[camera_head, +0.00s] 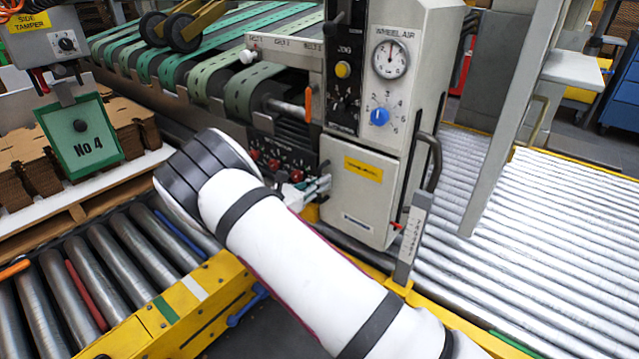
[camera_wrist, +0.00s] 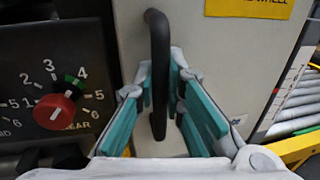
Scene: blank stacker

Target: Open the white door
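The white door (camera_head: 357,193) is a small off-white panel with a yellow label, low on the front of the grey control cabinet, and it looks closed. In the wrist view its pale face (camera_wrist: 225,60) fills the middle and carries a black upright bar handle (camera_wrist: 159,50). My gripper (camera_head: 318,186) is at the door's left edge. In the wrist view my gripper (camera_wrist: 161,82) has one teal-padded finger on each side of the handle. The fingertips are very close to the handle; whether they press on it is unclear.
A dark panel with a red knob (camera_wrist: 54,111) is just left of the handle. A dark bar (camera_head: 430,162) and a ruler plate (camera_head: 411,240) stand right of the door. Roller conveyors (camera_head: 545,245) lie to the right and lower left, with a yellow rail (camera_head: 185,310) in front.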

